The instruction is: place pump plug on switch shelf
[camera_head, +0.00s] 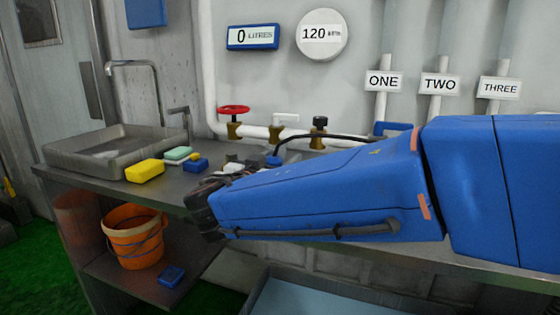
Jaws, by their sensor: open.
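My blue arm crosses the picture from the right, in front of the counter. My gripper (202,207) is at its left end, dark, small and partly hidden by the arm; I see nothing held in it. A black cable (318,137) curves above the counter behind my arm. It ends on the left near a small blue piece (273,161), which may be the pump plug; I cannot tell for sure. A blue edge (393,128) shows above my arm below the ONE sign and may be part of the switch shelf. Most of it is hidden.
The counter holds a sink (110,150), a yellow block (145,170) and a blue block (195,165). An orange bucket (134,236) and blue box (171,276) sit on the lower shelf.

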